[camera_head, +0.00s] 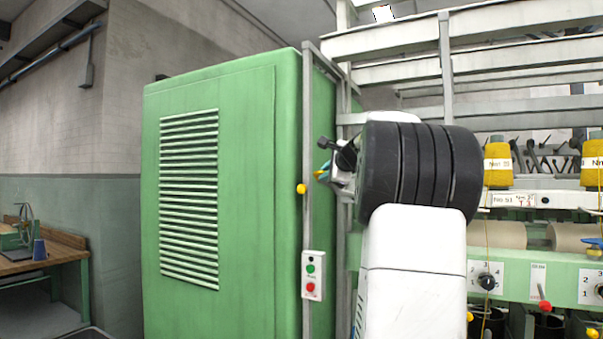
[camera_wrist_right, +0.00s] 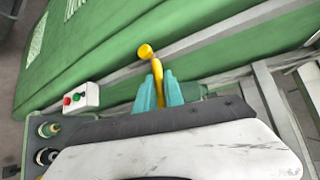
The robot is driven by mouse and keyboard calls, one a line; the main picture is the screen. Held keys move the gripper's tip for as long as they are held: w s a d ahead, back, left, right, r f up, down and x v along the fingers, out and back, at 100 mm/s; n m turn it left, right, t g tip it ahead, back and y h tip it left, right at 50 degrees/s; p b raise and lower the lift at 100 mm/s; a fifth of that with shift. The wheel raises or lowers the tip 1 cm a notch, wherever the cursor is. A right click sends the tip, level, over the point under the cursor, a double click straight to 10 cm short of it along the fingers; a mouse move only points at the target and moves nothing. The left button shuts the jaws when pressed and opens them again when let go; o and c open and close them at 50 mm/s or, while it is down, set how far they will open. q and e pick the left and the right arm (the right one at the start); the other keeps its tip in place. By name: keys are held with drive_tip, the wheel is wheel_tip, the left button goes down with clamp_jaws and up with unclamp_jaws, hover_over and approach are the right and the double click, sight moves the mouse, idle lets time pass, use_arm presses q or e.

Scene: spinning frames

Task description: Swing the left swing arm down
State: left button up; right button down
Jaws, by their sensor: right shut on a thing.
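The left swing arm shows as a yellow handle with a round yellow knob. In the right wrist view the handle (camera_wrist_right: 157,71) runs down between the two teal fingers of my right gripper (camera_wrist_right: 158,92), and its knob (camera_wrist_right: 145,51) sticks out past the fingertips. In the head view the knob (camera_head: 301,189) shows in front of the green cabinet's right edge. My right gripper (camera_head: 322,172) is beside it, shut on the handle and mostly hidden by my own dark wrist and white forearm. The rest of the swing arm is hidden. My left gripper is in neither view.
A tall green cabinet (camera_head: 245,200) with louvres stands at the left. A box with green and red buttons (camera_head: 312,276) hangs on its post. The spinning frame, with yellow bobbins (camera_head: 497,166) and a green panel with knobs (camera_head: 510,282), is at the right.

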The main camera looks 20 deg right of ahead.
wheel_tip(320, 180, down, 20)
idle(0.5)
drive_tip(key=c, duration=1.7)
unclamp_jaws()
drive_tip(key=shift+o, duration=1.2)
drive_tip(key=shift+r, duration=0.1)
drive_tip(key=v, duration=0.7)
drive_tip(key=shift+s, duration=0.4)
